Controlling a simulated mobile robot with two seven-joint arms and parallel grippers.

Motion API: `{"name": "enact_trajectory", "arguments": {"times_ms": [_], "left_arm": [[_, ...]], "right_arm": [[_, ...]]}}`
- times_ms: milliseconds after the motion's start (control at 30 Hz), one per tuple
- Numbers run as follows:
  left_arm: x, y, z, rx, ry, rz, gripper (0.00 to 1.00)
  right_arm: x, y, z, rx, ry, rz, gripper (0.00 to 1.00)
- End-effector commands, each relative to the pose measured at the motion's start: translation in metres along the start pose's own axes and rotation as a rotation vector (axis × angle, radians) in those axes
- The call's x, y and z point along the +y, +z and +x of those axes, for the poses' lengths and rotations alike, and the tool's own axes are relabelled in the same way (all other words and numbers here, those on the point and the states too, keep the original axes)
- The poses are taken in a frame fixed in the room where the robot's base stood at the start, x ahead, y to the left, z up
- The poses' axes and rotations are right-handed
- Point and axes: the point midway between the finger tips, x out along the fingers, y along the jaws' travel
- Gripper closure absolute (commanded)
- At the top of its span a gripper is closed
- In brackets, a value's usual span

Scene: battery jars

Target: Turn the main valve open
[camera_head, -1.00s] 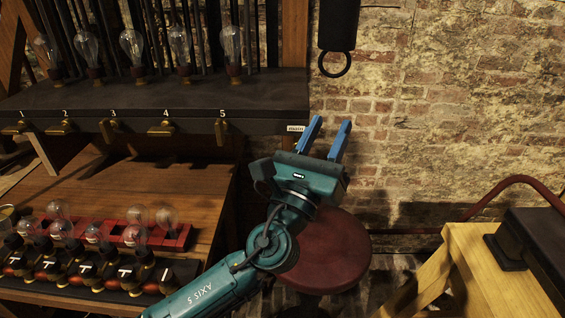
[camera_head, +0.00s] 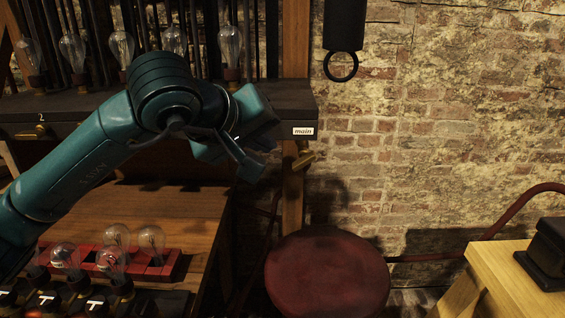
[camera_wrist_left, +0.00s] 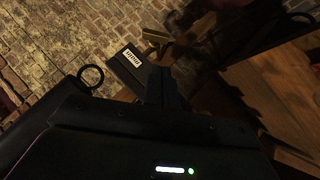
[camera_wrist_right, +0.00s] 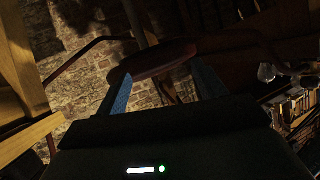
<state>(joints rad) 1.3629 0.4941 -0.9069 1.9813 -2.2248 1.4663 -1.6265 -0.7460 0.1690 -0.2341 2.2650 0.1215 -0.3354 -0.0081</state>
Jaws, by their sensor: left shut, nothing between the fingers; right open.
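The main valve's brass handle (camera_head: 303,160) is on the post just below the shelf end, under the white "main" label (camera_head: 303,131). It sits tilted, its outer end up to the right. In the left wrist view, the brass handle (camera_wrist_left: 155,36) shows beyond the label (camera_wrist_left: 131,60). My left gripper (camera_head: 250,170) is shut and empty, left of the handle and apart from it in the head view. Its closed fingers (camera_wrist_left: 162,88) show in the left wrist view. My right gripper (camera_wrist_right: 160,88) is open and empty in the right wrist view, and is out of the head view.
A red round stool (camera_head: 328,275) stands below the valve. Glass bulbs (camera_head: 122,45) line the shelf, and more bulbs sit in a red rack (camera_head: 160,265) on the lower bench. A black cylinder with a ring (camera_head: 341,66) hangs at right. A wooden table (camera_head: 505,285) is at lower right.

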Motion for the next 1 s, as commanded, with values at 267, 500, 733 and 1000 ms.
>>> {"name": "enact_trajectory", "arguments": {"times_ms": [267, 500, 733, 1000], "left_arm": [[-0.002, -0.001, 0.036, 0.000, -0.012, -0.001, 1.00], [-0.002, -0.001, 0.077, 0.000, -0.010, -0.001, 1.00], [-0.002, -0.001, 0.097, 0.002, -0.008, 0.001, 1.00], [-0.002, -0.001, 0.099, 0.002, -0.008, 0.002, 1.00]], "right_arm": [[-0.001, -0.002, -0.002, -0.008, -0.001, 0.002, 0.30], [-0.001, 0.001, 0.000, -0.029, -0.004, 0.006, 0.30], [-0.003, 0.003, 0.004, -0.035, -0.009, 0.006, 0.30], [-0.002, 0.001, 0.005, -0.031, -0.009, 0.005, 0.30]]}}
